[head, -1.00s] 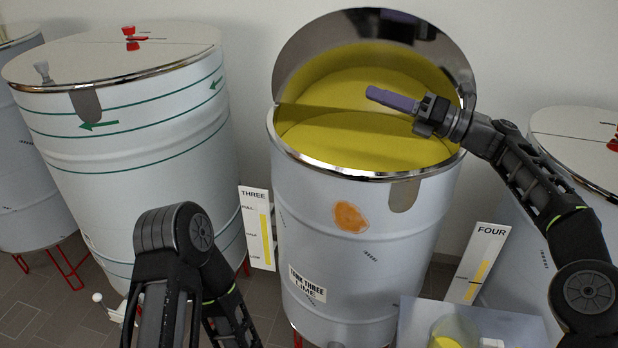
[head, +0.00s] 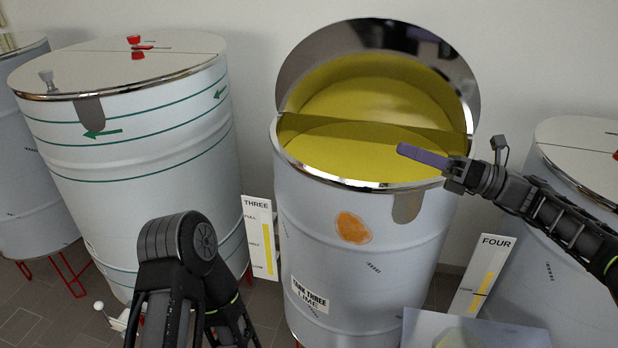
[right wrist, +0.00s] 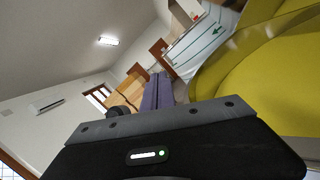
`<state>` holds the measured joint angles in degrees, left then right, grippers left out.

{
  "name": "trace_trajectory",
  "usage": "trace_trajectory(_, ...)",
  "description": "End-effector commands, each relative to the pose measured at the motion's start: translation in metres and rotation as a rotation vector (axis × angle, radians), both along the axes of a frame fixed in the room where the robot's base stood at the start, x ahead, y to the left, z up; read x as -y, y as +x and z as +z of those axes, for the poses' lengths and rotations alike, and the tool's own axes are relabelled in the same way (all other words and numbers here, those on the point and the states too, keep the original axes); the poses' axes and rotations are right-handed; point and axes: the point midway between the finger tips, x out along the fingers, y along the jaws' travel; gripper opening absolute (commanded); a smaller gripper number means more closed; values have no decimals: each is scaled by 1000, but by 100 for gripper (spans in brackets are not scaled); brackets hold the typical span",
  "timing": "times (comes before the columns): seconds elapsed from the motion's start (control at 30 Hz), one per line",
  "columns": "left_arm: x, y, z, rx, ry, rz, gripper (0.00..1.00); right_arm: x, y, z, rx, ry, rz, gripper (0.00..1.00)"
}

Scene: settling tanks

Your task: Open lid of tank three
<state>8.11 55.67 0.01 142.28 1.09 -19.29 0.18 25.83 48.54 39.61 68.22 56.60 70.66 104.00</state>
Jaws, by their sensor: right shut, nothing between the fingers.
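Tank three (head: 365,265) stands in the middle of the head view, a pale metal drum with a label and an orange patch. Its front half is open and shows yellow contents (head: 345,150). The lid (head: 300,70) stands raised at the back, its shiny underside facing me and reflecting the yellow. My right gripper (head: 405,150), with purple fingers, is shut and empty over the tank's right front rim, apart from the lid. In the right wrist view the purple fingers (right wrist: 158,92) show beside the yellow. My left arm shows at the lower left; its gripper is out of view.
A white tank with green arrows (head: 150,150) stands to the left, its lid closed. Another tank (head: 570,150) stands at the right. Level signs THREE (head: 258,235) and FOUR (head: 483,275) stand between them. A grey stand top (head: 425,325) is at the bottom right.

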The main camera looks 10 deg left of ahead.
Motion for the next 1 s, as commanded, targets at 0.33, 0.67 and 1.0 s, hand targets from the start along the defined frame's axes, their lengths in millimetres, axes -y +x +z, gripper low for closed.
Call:
trace_trajectory(0.33, 0, 0, 0, 0, 0, 1, 52, -73, -27, -6, 193, -15, 65, 0)
trace_trajectory(0.67, 0, 0, 0, 0, 0, 1, 52, -135, -59, -17, 371, -26, 123, 0)
trace_trajectory(1.0, 0, 0, 0, 0, 0, 1, 52, -176, -85, -31, 491, -39, 162, 0)
